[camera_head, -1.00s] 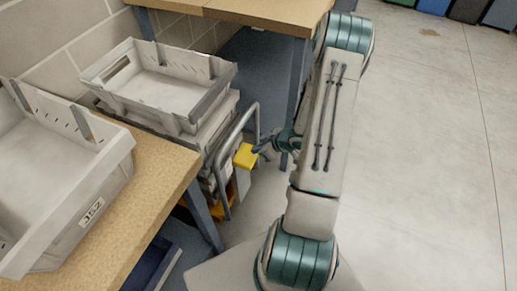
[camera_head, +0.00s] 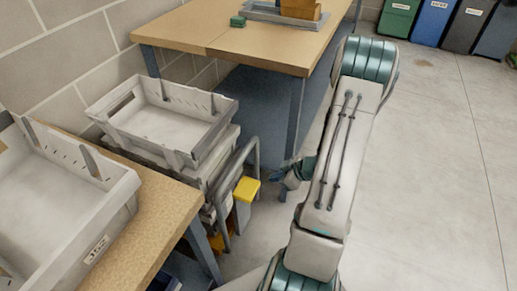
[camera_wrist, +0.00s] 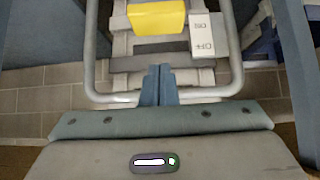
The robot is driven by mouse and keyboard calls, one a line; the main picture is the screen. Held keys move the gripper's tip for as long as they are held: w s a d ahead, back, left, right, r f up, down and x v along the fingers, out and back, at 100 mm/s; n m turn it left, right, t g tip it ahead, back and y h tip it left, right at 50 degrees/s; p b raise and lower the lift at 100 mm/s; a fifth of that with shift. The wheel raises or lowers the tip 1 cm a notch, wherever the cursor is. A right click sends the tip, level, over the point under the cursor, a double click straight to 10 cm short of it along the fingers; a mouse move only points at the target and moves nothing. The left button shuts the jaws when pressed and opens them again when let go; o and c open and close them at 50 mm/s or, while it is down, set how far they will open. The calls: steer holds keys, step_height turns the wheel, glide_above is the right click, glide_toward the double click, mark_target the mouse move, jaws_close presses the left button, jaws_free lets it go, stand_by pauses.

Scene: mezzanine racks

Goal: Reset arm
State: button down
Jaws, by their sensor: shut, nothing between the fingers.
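My arm reaches from the bottom of the head view up toward the table and folds back down. My gripper (camera_head: 283,188) shows in part at its left side, just right of a yellow block (camera_head: 247,189) on a metal-framed cart. In the wrist view my gripper (camera_wrist: 158,72) is shut, fingers together with nothing between them. I cannot tell the exact gap between fingers and handle.
A grey crate (camera_head: 226,123) sits on a stack beside the cart. Another crate (camera_head: 116,205) stands on the near-left wooden bench (camera_head: 165,205). A wooden table (camera_head: 240,45) stands behind, its leg (camera_head: 295,115) close to my arm. Open floor (camera_head: 435,170) lies right; several bins (camera_head: 440,22) stand at the back.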

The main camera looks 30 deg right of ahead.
steer(key=w+r+m+h+p, duration=0.2)
steer(key=r+h+p, duration=0.2)
steer(key=r, duration=0.8)
steer(key=w+r+m+h+p, duration=0.2)
steer(key=r+h+p, duration=0.15)
steer(key=r, duration=0.85)
steer(key=s+a+r+m+g+y+p, duration=0.2)
steer(key=s+a+r+p, duration=0.4)
steer(key=s+a+r, duration=1)
steer(key=shift+s+a+r+m+g, duration=0.3)
steer(key=shift+a+r+m+g, duration=0.45)
steer(key=shift+a+m+g, duration=0.25)
steer(key=shift+a, duration=0.1)
